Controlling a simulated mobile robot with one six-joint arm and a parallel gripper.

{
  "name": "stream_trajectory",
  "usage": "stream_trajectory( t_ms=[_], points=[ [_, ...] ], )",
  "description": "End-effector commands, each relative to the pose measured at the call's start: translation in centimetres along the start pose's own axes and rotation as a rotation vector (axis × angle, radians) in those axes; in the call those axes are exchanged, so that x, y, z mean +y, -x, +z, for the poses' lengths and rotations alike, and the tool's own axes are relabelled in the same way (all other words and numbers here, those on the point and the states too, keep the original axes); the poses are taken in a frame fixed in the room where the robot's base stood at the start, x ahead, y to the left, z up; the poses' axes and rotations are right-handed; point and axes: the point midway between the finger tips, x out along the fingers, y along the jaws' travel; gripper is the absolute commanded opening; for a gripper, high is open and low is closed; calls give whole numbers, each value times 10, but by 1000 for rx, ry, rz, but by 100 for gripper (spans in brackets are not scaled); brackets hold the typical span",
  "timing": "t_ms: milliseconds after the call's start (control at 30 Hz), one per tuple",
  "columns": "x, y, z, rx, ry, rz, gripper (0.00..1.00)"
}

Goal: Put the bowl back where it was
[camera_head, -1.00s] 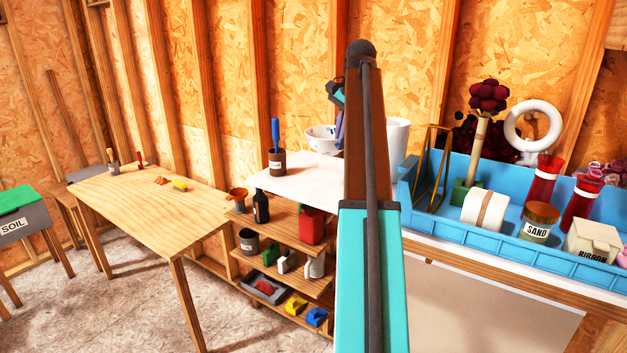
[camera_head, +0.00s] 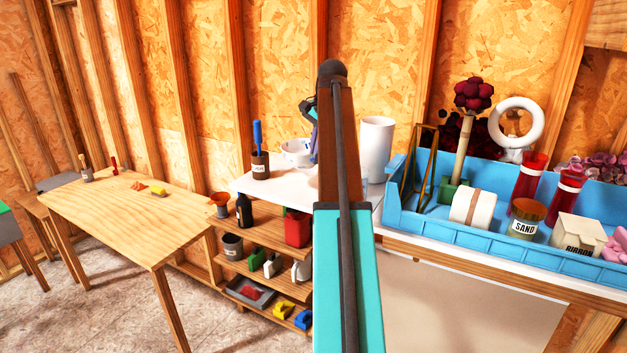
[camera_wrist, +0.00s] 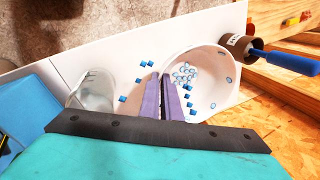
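The bowl is white with blue marks; it shows in the head view (camera_head: 297,152) at the back of the white worktop, partly behind my arm. In the wrist view the bowl (camera_wrist: 212,62) fills the middle right, with its inside visible. My gripper (camera_wrist: 162,80) has one purple finger on each side of the bowl's near-left rim, closed on it. In the head view my gripper (camera_head: 313,140) is mostly hidden by my arm. The bowl is upright or nearly so, at or just above the worktop (camera_head: 283,187); I cannot tell whether it touches.
A brown can with a blue-handled tool (camera_head: 260,165) stands close left of the bowl. A clear glass (camera_wrist: 92,90) and a tall white vase (camera_head: 376,148) stand on its other side. A blue tray (camera_head: 445,225) of supplies lies right. A wooden table (camera_head: 130,215) stands left.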

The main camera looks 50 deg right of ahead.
Motion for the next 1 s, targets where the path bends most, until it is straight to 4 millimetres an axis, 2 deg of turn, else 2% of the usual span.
stream_trajectory(
  t_ms=[333,833,1000],
  points=[
    [12,-38,0,0,-1,0,0],
    [14,-44,-1,0,-2,0,0],
    [19,-57,-1,0,-2,1,0]
  ],
)
